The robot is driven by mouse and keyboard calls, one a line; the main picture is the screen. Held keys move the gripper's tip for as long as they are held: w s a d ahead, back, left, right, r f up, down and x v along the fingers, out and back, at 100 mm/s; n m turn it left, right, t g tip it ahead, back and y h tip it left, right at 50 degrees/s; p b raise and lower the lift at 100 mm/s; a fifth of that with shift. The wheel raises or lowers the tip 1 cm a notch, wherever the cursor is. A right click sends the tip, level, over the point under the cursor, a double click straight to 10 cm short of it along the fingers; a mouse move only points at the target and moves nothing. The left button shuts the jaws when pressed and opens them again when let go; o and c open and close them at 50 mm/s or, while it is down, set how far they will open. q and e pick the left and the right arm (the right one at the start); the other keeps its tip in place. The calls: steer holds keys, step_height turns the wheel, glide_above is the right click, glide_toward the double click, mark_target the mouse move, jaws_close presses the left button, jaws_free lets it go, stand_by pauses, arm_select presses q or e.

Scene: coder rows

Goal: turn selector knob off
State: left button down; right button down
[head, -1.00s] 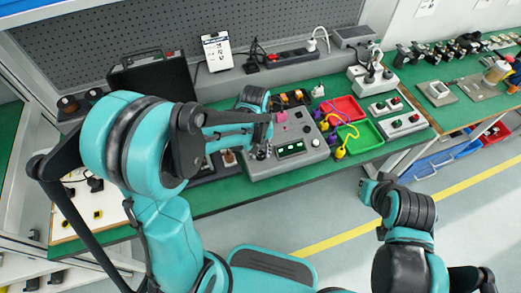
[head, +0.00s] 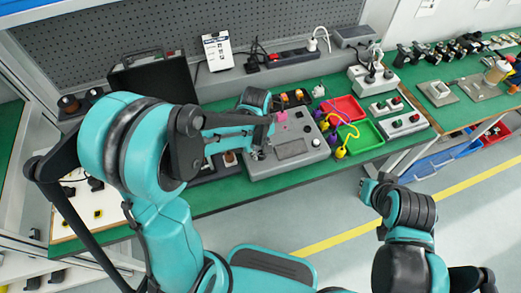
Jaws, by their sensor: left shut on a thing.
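A grey control box (head: 285,165) stands on the green bench. Its small display window (head: 291,149) is dark. Round buttons or knobs (head: 316,142) sit to the right of the display, and a pink part (head: 281,115) sits near its back.
A red tray (head: 343,107) and a green tray (head: 361,138) with yellow and purple leads lie right of the box. A grey button box (head: 403,126) stands further right. A black case (head: 152,78) stands behind my left arm. The floor in front is clear.

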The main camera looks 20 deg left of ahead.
mark_target(259, 154)
arm_select(q)
steer(key=c, duration=1.2)
jaws_free()
steer(key=shift+r, duration=0.1)
steer(key=r, duration=1.1)
steer(key=shift+s+a+r, duration=0.2)
steer(key=shift+a+r, duration=0.05)
steer(key=shift+r, duration=0.15)
steer(key=s+a+m+t, duration=0.1)
steer(key=s+m+t, duration=0.1)
steer(key=s+m, duration=0.1)
steer(key=s+a+r+m+t, duration=0.1)
steer(key=s+m+t, duration=0.1)
steer(key=s+m, duration=0.1)
steer(key=s+a+m+t, duration=0.2)
steer(key=s+m, duration=0.1)
steer(key=s, duration=0.1)
steer(key=shift+r+t, duration=0.15)
steer(key=shift+t, duration=0.25)
